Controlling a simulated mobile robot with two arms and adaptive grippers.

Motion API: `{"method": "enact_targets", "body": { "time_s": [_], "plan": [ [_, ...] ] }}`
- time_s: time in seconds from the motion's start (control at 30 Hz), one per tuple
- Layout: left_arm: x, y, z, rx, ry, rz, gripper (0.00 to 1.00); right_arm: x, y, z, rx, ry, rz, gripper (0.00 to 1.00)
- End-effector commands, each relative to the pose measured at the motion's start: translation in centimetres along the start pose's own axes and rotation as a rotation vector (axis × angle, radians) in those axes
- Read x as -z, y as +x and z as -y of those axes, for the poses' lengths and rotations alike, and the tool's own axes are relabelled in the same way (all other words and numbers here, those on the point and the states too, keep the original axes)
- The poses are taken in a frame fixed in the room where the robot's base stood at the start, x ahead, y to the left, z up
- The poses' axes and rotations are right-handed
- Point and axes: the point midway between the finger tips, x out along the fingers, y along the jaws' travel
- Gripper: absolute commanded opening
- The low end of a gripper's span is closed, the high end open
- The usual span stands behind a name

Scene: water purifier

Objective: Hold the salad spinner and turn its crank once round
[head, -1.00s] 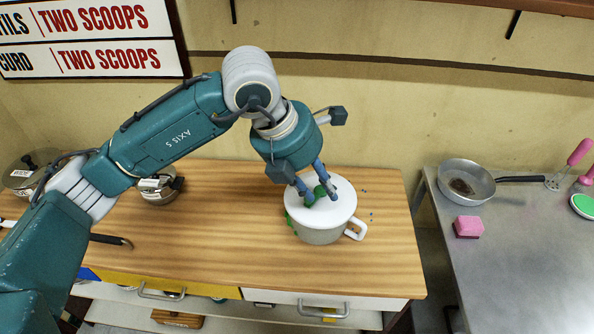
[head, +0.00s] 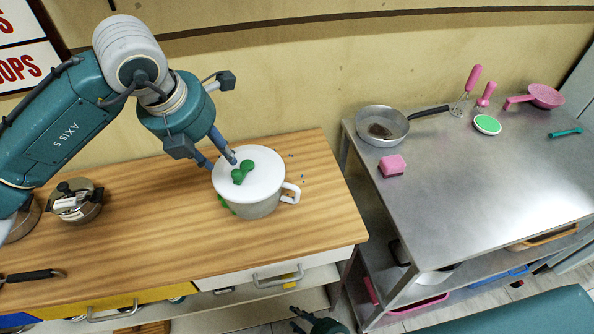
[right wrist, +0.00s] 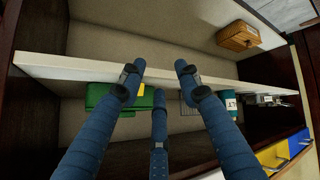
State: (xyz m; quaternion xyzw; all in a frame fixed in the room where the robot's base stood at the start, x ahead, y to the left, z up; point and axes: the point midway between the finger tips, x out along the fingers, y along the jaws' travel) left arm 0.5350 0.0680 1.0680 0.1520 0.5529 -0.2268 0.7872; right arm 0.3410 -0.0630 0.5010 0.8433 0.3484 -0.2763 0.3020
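The salad spinner (head: 255,206) stands upright on the wooden counter in the head view, with a pale body, a white lid and a side handle (head: 291,193) at its right. Its green crank (head: 242,172) lies on top of the lid. My left gripper (head: 223,164) is just left of the crank over the lid's back left edge, its fingers apart with nothing between them. My right gripper (head: 317,325) is low at the bottom edge of the head view, well away from the spinner. In the right wrist view its three fingers (right wrist: 160,85) are spread and empty.
The wooden counter (head: 130,235) holds a lidded steel pot (head: 76,203) at left. A metal table (head: 460,180) at right carries a frying pan (head: 382,128), a pink sponge (head: 392,166) and pink utensils. A shelf edge (right wrist: 90,70) crosses beyond my right fingers.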

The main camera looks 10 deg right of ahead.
Motion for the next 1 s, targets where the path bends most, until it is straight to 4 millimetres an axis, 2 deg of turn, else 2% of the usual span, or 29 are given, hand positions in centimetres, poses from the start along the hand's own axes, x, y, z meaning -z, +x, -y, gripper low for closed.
{"method": "enact_targets", "body": {
  "time_s": [0.03,0.1,0.23,0.4,0.5,0.63,0.7,0.8,0.87,1.0],
  "plan": [
    [0.0,0.0,0.0,0.000,0.000,0.000,0.31,3.0,0.4,-0.2,0.005,-0.068,-0.074,0.33],
    [0.0,0.0,0.0,0.001,0.000,0.000,0.31,7.3,0.6,0.0,0.015,-0.165,-0.181,0.33],
    [0.0,0.0,0.0,0.001,0.000,0.000,0.31,14.9,-0.1,1.3,0.037,-0.346,-0.383,0.33],
    [0.0,0.0,0.0,0.001,0.000,0.000,0.31,23.6,-3.0,4.8,0.074,-0.572,-0.653,0.33],
    [0.0,0.0,0.0,0.001,0.000,0.000,0.31,27.5,-5.4,7.3,0.099,-0.692,-0.801,0.33],
    [0.0,0.0,0.0,0.001,0.000,0.000,0.31,31.1,-9.0,10.7,0.132,-0.832,-0.984,0.33],
    [0.0,0.0,0.0,0.001,0.000,0.000,0.31,34.1,-10.7,9.4,0.102,-0.988,-1.119,0.33],
    [0.0,0.0,0.0,0.001,0.000,0.000,0.31,36.9,-14.3,9.2,0.085,-1.233,-1.337,0.33],
    [0.0,0.0,0.0,0.000,0.000,0.000,0.31,37.5,-16.6,9.3,0.084,-1.389,-1.471,0.33],
    [0.0,0.0,0.0,0.000,0.000,0.000,0.31,37.1,-18.0,6.1,0.053,-1.799,-1.665,0.33]
  ]
}}
